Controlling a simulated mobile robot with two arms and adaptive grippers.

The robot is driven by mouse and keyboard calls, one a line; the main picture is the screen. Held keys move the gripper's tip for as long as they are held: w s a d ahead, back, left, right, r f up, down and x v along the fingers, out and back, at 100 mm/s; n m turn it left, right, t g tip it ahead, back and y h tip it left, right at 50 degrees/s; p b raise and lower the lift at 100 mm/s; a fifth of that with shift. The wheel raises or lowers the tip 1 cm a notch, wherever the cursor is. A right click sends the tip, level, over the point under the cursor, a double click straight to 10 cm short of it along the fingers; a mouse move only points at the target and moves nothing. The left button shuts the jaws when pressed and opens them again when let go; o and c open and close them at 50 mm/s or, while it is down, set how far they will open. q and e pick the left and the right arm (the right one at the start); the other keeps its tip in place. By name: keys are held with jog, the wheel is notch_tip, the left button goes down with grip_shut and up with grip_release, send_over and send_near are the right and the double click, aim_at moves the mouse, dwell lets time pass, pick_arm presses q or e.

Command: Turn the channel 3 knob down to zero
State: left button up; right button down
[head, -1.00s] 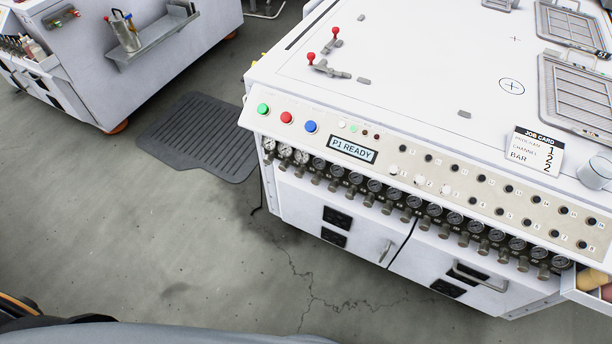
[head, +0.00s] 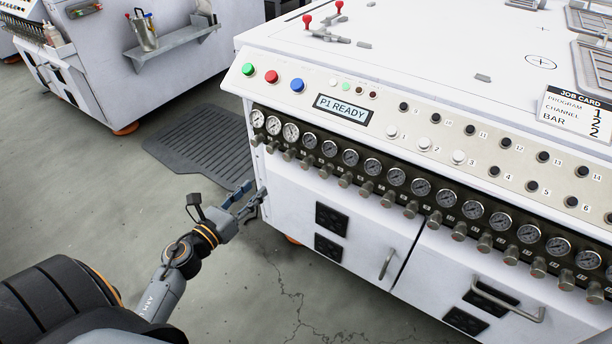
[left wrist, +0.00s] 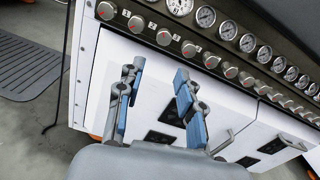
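The channel 3 knob (head: 289,155) is a small grey knob, third from the left in the row under the gauges on the white console's front. It also shows in the left wrist view (left wrist: 163,37), with a red mark on its face and a printed 3 beside it. Its exact setting is too small to read. My left gripper (head: 245,197) is low at the console's left front corner, below the knobs. In the left wrist view its two blue-padded fingers (left wrist: 157,76) are apart, empty and below the knob row, touching no knob. My right gripper is out of view.
Neighbouring knobs (head: 325,172) stand close on both sides, below a row of round gauges (head: 350,157). The display (head: 343,109) reads P1 READY. A job card (head: 579,117) stands on the console top. A dark floor mat (head: 200,145) lies left of the console.

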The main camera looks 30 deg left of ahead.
aim_at(286, 159)
pick_arm(q)
jog(key=shift+m, duration=0.4)
jog(key=w, duration=0.4)
jog(key=w+d, duration=0.1)
jog(key=w, duration=0.7)
jog(key=shift+w+d+r, duration=0.15)
jog(key=shift+w+r, duration=0.1)
jog(key=shift+w, duration=0.7)
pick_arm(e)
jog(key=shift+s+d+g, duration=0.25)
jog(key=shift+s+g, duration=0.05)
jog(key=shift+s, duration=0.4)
pick_arm(q)
grip_shut()
